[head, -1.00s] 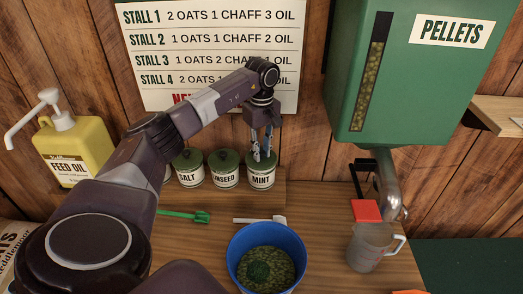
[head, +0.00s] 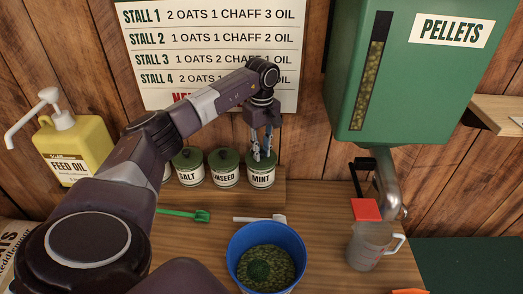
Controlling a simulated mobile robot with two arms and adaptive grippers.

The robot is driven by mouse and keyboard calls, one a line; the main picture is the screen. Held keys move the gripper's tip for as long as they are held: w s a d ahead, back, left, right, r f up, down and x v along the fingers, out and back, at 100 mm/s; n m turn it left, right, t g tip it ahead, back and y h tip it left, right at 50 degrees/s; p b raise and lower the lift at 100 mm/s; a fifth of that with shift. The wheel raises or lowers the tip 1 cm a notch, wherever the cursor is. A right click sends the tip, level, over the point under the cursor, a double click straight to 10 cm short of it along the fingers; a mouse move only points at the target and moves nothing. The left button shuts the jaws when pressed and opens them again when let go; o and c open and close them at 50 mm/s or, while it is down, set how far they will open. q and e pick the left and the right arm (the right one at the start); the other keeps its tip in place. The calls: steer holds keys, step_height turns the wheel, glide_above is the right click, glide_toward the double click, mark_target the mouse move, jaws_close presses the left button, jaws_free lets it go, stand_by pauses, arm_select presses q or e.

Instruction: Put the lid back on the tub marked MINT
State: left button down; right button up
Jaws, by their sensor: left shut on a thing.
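The tub marked MINT (head: 261,180) stands on the raised shelf at the back, rightmost in its row. Its green lid (head: 254,160) is on top of the tub and looks level. My left gripper (head: 263,156) points down from above, its fingers shut on the lid's knob, which they mostly hide. I cannot tell whether the lid is fully seated. My right gripper is not in view.
Tubs marked SALT (head: 188,172) and LINSEED (head: 224,174) stand close to the left, lidded. A blue bucket of feed (head: 233,250), a green scoop (head: 190,214) and a clear jug (head: 368,247) are on the bench. The green pellet dispenser (head: 400,90) hangs at right.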

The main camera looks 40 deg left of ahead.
arm_select(q)
steer(key=shift+f, duration=0.3)
steer(key=c, duration=1.7)
jaws_free()
steer(key=shift+r, duration=0.1)
step_height(320, 180, up, 12)
steer(key=shift+f, duration=0.1)
step_height(320, 180, up, 6)
steer(key=p, duration=0.6)
steer(key=shift+p, duration=0.35)
